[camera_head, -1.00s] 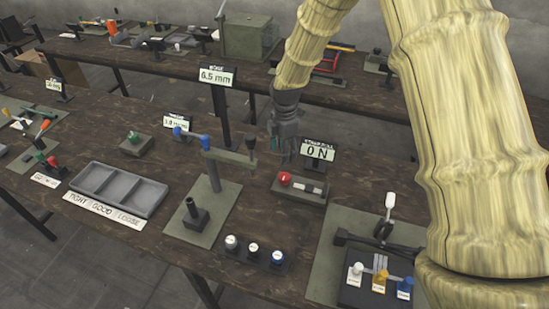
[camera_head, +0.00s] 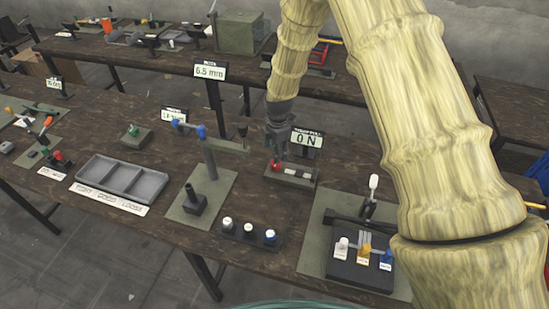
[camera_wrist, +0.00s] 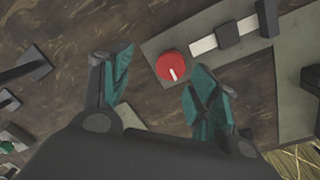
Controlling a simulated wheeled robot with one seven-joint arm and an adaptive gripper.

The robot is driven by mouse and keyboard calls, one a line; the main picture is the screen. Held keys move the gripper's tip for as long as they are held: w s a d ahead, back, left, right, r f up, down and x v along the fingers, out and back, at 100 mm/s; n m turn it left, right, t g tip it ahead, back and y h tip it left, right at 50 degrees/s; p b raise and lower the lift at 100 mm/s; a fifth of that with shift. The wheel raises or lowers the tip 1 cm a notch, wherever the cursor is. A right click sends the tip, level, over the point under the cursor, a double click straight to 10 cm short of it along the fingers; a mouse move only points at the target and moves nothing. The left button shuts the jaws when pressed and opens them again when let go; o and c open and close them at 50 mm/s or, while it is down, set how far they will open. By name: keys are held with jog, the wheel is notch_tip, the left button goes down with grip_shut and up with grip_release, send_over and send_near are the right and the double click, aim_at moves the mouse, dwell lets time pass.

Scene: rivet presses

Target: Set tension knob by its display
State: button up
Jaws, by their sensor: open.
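The tension knob is a red round knob (camera_head: 276,166) with a white mark, on the left end of a grey-green plate (camera_head: 290,176). A small display (camera_head: 307,139) behind it reads 0 N. In the head view my gripper (camera_head: 277,147) points down just above the knob. In the wrist view the knob (camera_wrist: 171,65) shows whole, between my gripper's (camera_wrist: 163,62) two teal fingertips and nearer the right one. The fingers are apart and hold nothing. I cannot tell whether the right finger touches the knob.
A grey tray (camera_head: 122,180), a block with several small knobs (camera_head: 248,234) and a lever fixture (camera_head: 360,262) share the bench.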

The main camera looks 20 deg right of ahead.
jog(key=shift+g, duration=0.4)
jog(key=s, duration=0.1)
jog(key=s+f, duration=0.1)
jog(key=s, duration=0.1)
jog(key=s+f, duration=0.1)
jog(key=s, duration=0.1)
jog(key=shift+a+f, duration=0.1)
jog(key=shift+f, duration=0.15)
jog(key=shift+s+r, duration=0.1)
jog(key=shift+r, duration=0.05)
jog(key=shift+g, duration=0.3)
jog(key=w+f, duration=0.4)
jog(key=w, duration=0.1)
jog(key=shift+w+f, duration=0.2)
jog(key=shift+w, duration=0.05)
jog(key=shift+c, duration=0.4)
jog(key=shift+w, duration=0.2)
jog(key=c, duration=0.3)
jog(key=shift+s+r, duration=0.15)
jog(key=shift+r, duration=0.1)
jog(key=c, duration=0.3)
jog(key=shift+s+r, duration=0.55)
jog(key=shift+s, duration=0.1)
jog(key=c, duration=0.4)
jog(key=shift+s+r, duration=0.15)
jog(key=shift+s, duration=0.2)
jog(key=shift+f, duration=0.25)
